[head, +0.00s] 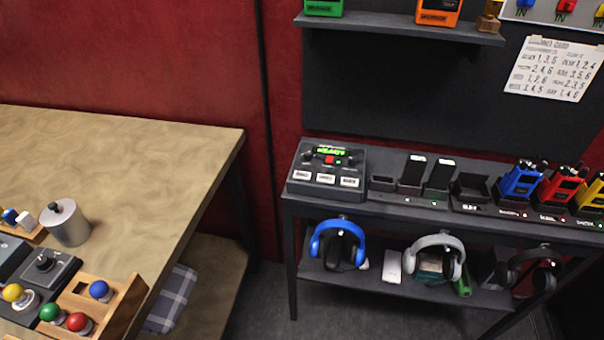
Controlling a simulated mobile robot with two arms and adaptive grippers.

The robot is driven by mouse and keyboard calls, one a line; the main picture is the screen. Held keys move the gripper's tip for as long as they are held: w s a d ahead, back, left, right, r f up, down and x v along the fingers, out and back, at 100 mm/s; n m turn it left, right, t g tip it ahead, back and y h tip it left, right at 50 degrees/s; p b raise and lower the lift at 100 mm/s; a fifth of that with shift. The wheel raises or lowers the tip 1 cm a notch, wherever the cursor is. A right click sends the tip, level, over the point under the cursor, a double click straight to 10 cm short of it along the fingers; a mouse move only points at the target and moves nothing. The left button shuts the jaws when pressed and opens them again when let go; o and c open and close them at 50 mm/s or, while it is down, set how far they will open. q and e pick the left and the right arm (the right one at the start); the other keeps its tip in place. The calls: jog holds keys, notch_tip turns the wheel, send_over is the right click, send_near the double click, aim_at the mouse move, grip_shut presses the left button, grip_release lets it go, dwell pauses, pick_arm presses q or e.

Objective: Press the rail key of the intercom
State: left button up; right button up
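A dark grey desk box (295,186), which looks like the intercom, stands at the left end of the dark side table. It has a lit green display (328,150), a small red button (330,159) and a row of three white labelled keys: a left key (302,175), a middle key (325,178) and a right key (349,182). The key labels are too small to read, so I cannot tell which is the rail key. Neither gripper is in view.
Charger slots (411,184) and blue (520,181), red (562,186) and yellow radios stand right of the box. A wooden table (130,150) with coloured knobs and a metal canister (66,222) is at left. A shelf (400,27) overhangs behind.

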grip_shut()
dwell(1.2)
